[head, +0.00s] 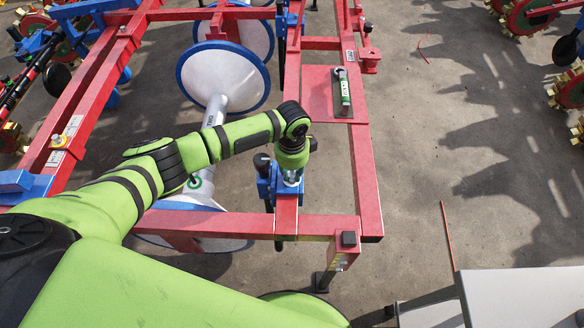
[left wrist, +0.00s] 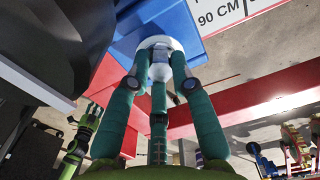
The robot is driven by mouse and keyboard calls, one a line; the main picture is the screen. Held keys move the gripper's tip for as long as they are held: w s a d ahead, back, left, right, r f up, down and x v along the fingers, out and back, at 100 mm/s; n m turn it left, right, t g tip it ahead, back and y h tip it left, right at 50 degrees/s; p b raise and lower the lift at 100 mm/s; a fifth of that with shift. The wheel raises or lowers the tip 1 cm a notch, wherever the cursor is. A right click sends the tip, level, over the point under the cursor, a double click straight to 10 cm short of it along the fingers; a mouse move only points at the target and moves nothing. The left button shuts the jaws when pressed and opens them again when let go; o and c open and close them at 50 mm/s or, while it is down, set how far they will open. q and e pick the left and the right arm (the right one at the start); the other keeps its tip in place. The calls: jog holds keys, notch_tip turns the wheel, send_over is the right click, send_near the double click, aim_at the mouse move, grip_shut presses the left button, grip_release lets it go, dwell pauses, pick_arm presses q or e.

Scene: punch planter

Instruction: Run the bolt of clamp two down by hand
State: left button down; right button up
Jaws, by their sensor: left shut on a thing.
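My left gripper (head: 291,178) points down at a blue clamp (head: 265,187) on a red bar of the planter frame. It hides part of the clamp, and no number on the clamp is readable. In the left wrist view the teal fingers of my left gripper (left wrist: 158,68) are closed around a pale, round bolt head (left wrist: 155,43). The bolt head sits against the blue metal of the clamp (left wrist: 180,22). The bolt's shank is hidden.
A tool with a green and white handle (head: 345,90) lies on a red plate (head: 319,95) of the frame. White discs with blue rims (head: 225,78) stand left of the clamp. A pale table (head: 525,293) is at lower right. Concrete floor to the right is mostly open.

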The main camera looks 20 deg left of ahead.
pick_arm(q)
jog(key=shift+m, duration=0.7)
jog(key=c, duration=1.1)
grip_release()
notch_tip(320, 180, up, 12)
notch_tip(320, 180, up, 12)
send_over(292, 174)
jog(key=shift+s, duration=0.1)
